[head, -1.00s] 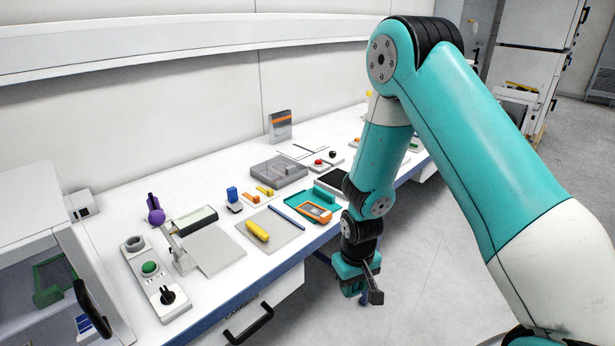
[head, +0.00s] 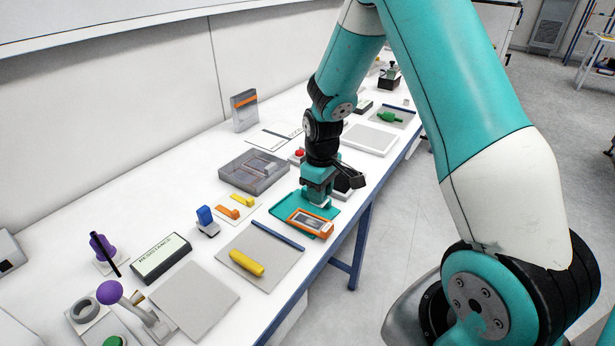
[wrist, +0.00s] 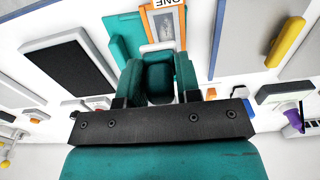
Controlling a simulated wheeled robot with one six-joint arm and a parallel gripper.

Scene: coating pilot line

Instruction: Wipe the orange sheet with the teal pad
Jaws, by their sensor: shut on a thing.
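My gripper (head: 318,194) is down at the back part of a flat teal tray (head: 284,208). In the wrist view, my gripper (wrist: 159,77) is shut on the teal pad (wrist: 159,88), which shows between the fingers. In the head view the gripper mostly hides the pad; I cannot tell whether it touches the tray. The orange sheet (head: 327,231), an orange-bordered piece with a grey middle, lies on the tray's front part, just in front of the gripper. It also shows in the wrist view (wrist: 181,37), just beyond the fingers.
A grey board with a yellow bar (head: 246,263) and a blue rod (head: 278,236) lies left of the tray. A grey compartment box (head: 254,178) stands behind left. A dark-topped plate (wrist: 60,62) lies close beside the gripper. The table's blue front edge is near.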

